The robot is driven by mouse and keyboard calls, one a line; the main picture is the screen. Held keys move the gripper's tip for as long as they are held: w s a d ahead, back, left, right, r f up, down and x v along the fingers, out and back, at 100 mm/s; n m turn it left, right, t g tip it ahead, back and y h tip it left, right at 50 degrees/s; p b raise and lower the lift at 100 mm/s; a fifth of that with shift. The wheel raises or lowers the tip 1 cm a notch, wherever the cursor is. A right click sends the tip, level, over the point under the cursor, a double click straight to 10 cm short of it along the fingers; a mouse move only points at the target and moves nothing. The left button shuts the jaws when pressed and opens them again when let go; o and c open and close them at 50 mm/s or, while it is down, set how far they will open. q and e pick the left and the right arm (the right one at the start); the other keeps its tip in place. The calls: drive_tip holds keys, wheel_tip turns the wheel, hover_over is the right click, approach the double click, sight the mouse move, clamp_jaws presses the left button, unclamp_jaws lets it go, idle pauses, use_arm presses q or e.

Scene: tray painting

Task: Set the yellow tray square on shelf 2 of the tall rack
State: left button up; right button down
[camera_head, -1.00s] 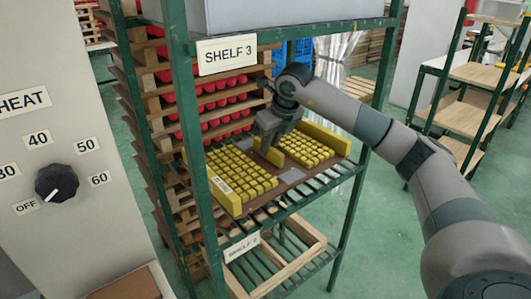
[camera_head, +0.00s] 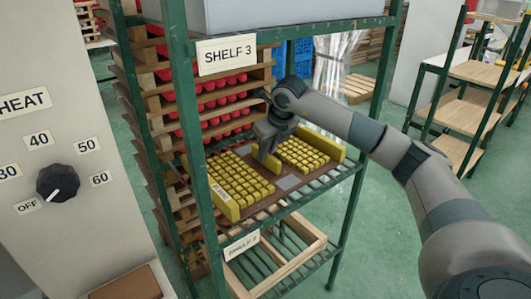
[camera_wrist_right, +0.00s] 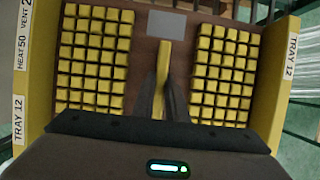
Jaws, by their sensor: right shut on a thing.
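The yellow tray (camera_head: 228,207) is in the middle bay of the tall rack, over the slats above the SHELF 2 label (camera_head: 242,246). It has two yellow side walls, a brown base and two blocks of small yellow pieces. My right gripper (camera_head: 264,158) is shut on the tray's yellow middle handle, which shows between the fingers in the wrist view (camera_wrist_right: 163,65). The wrist view also shows TRAY 12 labels on both walls. The tray looks roughly in line with the shelf; I cannot tell whether its underside touches the slats. My left gripper is not in view.
A green post (camera_head: 199,150) stands close to the tray's left wall. Shelf 3 above, with its label (camera_head: 226,56), carries a grey box (camera_head: 280,12). A wooden frame (camera_head: 290,268) lies on the shelf below. Stacked wooden racks with red items stand behind on the left.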

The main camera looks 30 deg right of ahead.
drive_tip(key=shift+r, duration=0.1)
drive_tip(key=c, duration=1.8)
unclamp_jaws()
drive_tip(key=shift+o, duration=0.2)
drive_tip(key=shift+v, duration=3.75)
